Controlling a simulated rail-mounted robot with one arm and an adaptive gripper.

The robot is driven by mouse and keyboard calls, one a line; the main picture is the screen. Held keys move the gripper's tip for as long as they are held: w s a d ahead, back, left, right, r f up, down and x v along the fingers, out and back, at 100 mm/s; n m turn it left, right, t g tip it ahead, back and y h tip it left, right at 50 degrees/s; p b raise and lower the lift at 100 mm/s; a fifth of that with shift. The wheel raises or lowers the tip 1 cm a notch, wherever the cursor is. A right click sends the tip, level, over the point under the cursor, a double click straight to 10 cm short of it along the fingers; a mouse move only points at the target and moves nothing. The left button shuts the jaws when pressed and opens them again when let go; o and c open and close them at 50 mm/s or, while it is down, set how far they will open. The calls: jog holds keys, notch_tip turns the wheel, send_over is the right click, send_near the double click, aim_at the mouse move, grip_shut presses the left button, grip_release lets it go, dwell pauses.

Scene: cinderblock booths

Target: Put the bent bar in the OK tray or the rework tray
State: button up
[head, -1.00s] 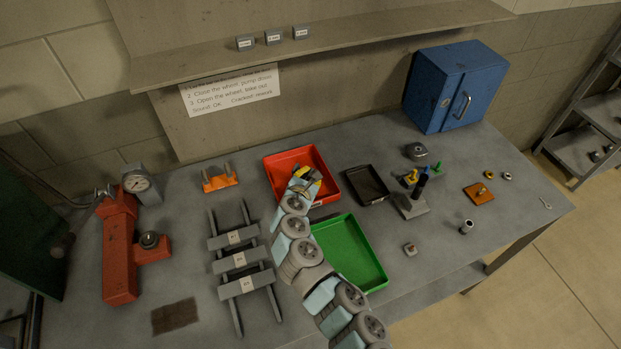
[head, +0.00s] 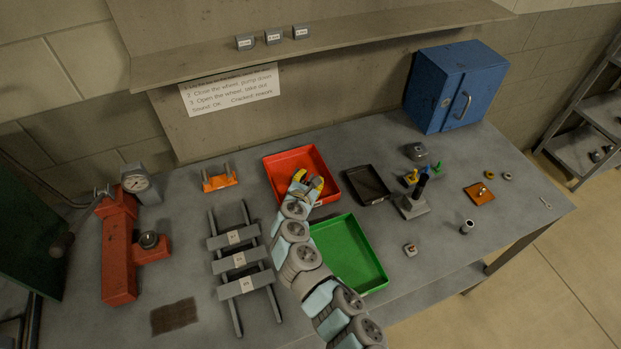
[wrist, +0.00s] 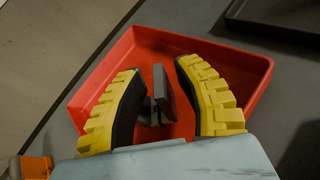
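My gripper (head: 309,187) is over the red tray (head: 273,176) in the head view. In the wrist view its yellow-and-black fingers (wrist: 160,100) are spread, with gaps on both sides of a grey bar-like piece (wrist: 178,90). That piece lies in or just over the red tray (wrist: 105,80); its bend is hard to make out. The green tray (head: 345,250) is empty in its visible part, beside my arm. Neither tray shows a readable label. Three labelled grey blocks (head: 218,241) lie across two rails left of my arm.
A red press with a gauge (head: 119,255) stands at the left. A black tray (head: 368,185), a grey stand with a dark post (head: 413,207) and a blue cabinet (head: 455,88) are to the right. An orange holder (head: 219,182) sits behind the rails.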

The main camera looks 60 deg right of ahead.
jog(key=shift+r, duration=0.15)
jog(key=shift+v, duration=1.05)
jog(key=v, duration=1)
